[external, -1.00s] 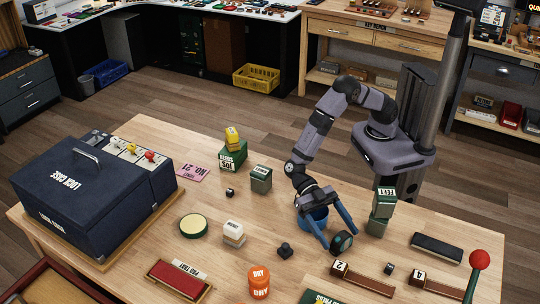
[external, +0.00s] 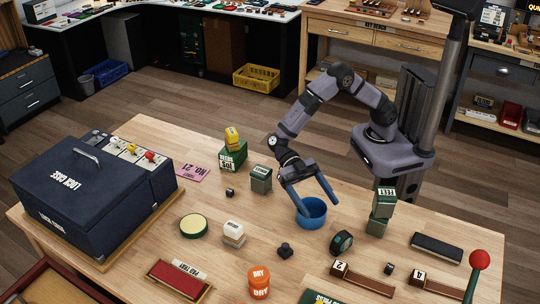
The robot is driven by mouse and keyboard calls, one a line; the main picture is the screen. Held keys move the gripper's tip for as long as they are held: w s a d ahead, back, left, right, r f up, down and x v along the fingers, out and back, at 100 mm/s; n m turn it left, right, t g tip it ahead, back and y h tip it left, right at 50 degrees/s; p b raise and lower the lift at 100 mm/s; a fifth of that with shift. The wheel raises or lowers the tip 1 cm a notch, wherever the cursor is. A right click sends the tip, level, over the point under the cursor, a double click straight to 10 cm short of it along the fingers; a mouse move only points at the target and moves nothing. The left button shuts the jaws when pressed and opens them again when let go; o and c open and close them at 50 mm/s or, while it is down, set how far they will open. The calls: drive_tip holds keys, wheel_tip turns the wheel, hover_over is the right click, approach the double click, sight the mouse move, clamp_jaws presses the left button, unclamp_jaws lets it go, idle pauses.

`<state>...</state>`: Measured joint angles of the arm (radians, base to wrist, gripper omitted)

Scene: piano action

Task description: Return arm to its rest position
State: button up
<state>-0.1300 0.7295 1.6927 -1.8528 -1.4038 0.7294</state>
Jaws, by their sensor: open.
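My gripper (external: 312,208) is open and empty, with its two blue fingers spread and pointing down. It hangs over or just beside the blue cup (external: 318,218); I cannot tell whether a finger touches the cup. A dark teal tape-measure-like object (external: 341,242) lies on the table (external: 130,130) to the lower right of the cup, clear of the fingers. My arm reaches from its base behind the table, bent high at the elbow.
Stacked green boxes (external: 382,212) stand right of the cup. A grey-green box (external: 261,179) and a green box with a yellow block on top (external: 232,158) stand left of my gripper.

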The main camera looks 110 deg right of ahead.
drive_tip(key=shift+w+d+r, duration=0.1)
drive_tip(key=shift+d+r, duration=0.05)
drive_tip(key=shift+d, duration=0.25)
